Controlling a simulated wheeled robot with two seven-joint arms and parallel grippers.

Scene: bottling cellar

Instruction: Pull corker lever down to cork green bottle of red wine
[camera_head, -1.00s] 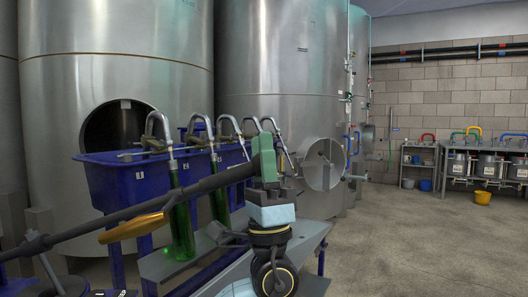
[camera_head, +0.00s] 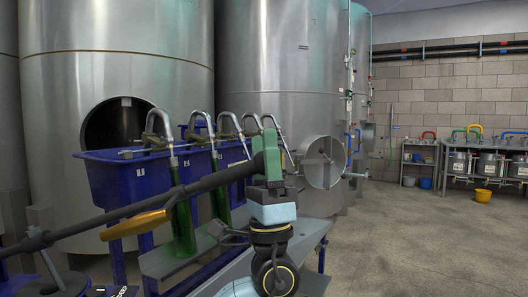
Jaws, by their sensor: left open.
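An orange handle-like piece (camera_head: 138,225) lies just below the bar. A green bottle (camera_head: 183,232) stands upright under a curved spout, partly hidden by the bar.
A blue trough (camera_head: 115,178) with several curved metal spouts runs behind the bottle. A grey ledge (camera_head: 160,264) lies underneath. Large steel tanks (camera_head: 265,60) fill the back. A yellow bucket (camera_head: 482,196) stands far right. The floor (camera_head: 420,250) at right is clear.

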